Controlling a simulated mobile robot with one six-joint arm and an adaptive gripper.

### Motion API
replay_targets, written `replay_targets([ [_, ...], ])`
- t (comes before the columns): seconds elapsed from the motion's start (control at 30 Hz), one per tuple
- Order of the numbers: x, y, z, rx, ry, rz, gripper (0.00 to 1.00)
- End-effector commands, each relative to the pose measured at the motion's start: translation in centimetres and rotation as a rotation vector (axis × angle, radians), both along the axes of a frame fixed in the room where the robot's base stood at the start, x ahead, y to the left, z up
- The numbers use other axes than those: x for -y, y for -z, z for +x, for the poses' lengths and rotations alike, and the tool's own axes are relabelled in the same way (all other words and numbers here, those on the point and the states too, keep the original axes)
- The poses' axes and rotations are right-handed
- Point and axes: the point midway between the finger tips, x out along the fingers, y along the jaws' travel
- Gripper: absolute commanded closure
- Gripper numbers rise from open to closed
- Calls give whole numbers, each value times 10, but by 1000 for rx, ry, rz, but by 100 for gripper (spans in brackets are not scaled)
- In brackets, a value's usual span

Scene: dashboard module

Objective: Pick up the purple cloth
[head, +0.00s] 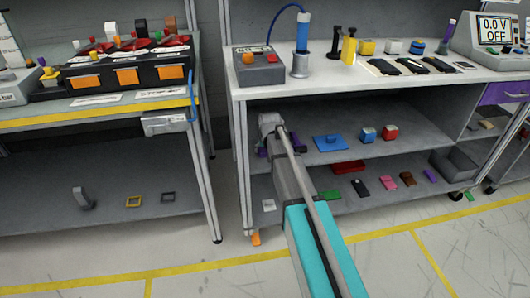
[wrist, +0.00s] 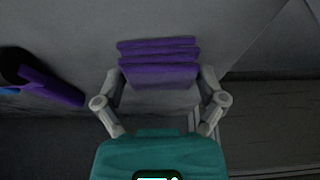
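The purple cloth (wrist: 158,62) lies folded in several layers on a grey shelf. It is straight ahead in the wrist view. My gripper (wrist: 160,80) is open, with one finger at each side of the cloth's near edge. I cannot tell whether the fingers touch it. In the head view my gripper (head: 270,124) reaches into the middle shelf of the right-hand bench. Purple patches show beside my arm there, but I cannot tell which is the cloth.
Another purple item (wrist: 50,88) lies to the left in the wrist view. A blue piece (head: 330,142), a blue cube (head: 367,135) and a red cube (head: 390,132) sit further right on the shelf (head: 430,125). The bench leg (head: 241,165) stands left of my arm.

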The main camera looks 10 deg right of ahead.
Motion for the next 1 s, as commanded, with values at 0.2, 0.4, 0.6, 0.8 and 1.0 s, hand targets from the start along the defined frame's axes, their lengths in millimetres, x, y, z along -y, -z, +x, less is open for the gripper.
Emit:
replay_targets([
  [0.2,0,0,0,0,0,0,55],
  [0.4,0,0,0,0,0,0,56],
  [0.6,0,-4,0,0,1,0,56],
  [0.8,0,-14,0,0,1,0,56],
  [1.0,1,-30,0,0,1,0,56],
])
